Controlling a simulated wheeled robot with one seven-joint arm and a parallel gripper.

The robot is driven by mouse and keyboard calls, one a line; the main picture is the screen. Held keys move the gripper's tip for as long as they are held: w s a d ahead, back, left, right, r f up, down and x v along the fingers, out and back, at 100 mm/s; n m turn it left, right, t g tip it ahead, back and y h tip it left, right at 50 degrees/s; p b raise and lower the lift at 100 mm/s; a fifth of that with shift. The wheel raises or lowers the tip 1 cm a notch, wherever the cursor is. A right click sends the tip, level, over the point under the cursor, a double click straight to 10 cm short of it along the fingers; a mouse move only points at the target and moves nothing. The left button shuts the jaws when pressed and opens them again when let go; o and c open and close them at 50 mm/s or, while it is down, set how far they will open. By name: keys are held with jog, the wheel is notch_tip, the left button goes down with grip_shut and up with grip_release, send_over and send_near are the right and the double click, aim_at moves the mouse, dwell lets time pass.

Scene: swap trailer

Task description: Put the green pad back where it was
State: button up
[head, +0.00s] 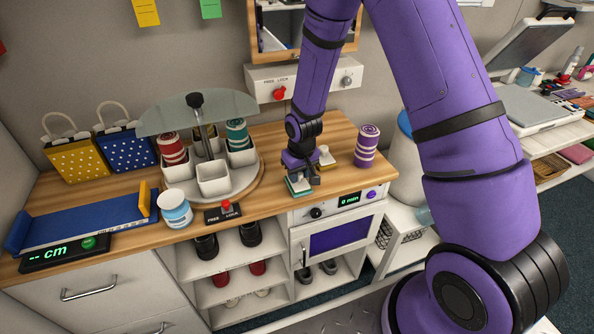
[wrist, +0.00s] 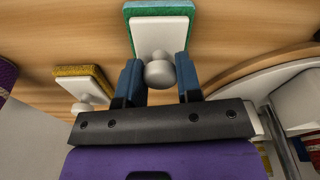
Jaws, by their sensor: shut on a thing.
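The green pad (head: 299,188) has a white back plate and a round white knob. In the wrist view the pad (wrist: 158,8) shows its green edge beyond the plate, with the knob between my blue fingers. My gripper (wrist: 159,72) is shut on the green pad by this knob. In the head view my gripper (head: 300,177) points down at the counter's front edge, above the small oven. I cannot tell whether the pad touches the wood. A similar yellow pad (wrist: 84,78) lies close by; in the head view it is the pad (head: 325,158) just behind my gripper.
A wall switch panel (head: 313,83) is behind.

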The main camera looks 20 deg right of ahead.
jog(key=o, duration=0.8)
jog(key=shift+o, duration=0.2)
notch_tip(320, 180, up, 12)
jog(key=s, duration=0.1)
notch_tip(320, 180, up, 19)
jog(key=m+t, duration=0.1)
jog(key=t, duration=0.1)
send_over(301, 184)
jog(key=s+d, duration=0.4)
jog(key=s, duration=0.6)
jog(key=s+d+r, duration=0.1)
jog(key=s+r, duration=0.2)
jog(key=s, duration=0.3)
jog(key=s+r+t, duration=0.1)
jog(key=s+r, duration=0.2)
jog(key=s, duration=0.3)
jog(key=s+d+r+m, duration=0.1)
jog(key=s+r, duration=0.1)
jog(key=s, duration=0.3)
jog(key=shift+s+d+r+t, duration=0.3)
jog(key=shift+s+r+t, duration=0.1)
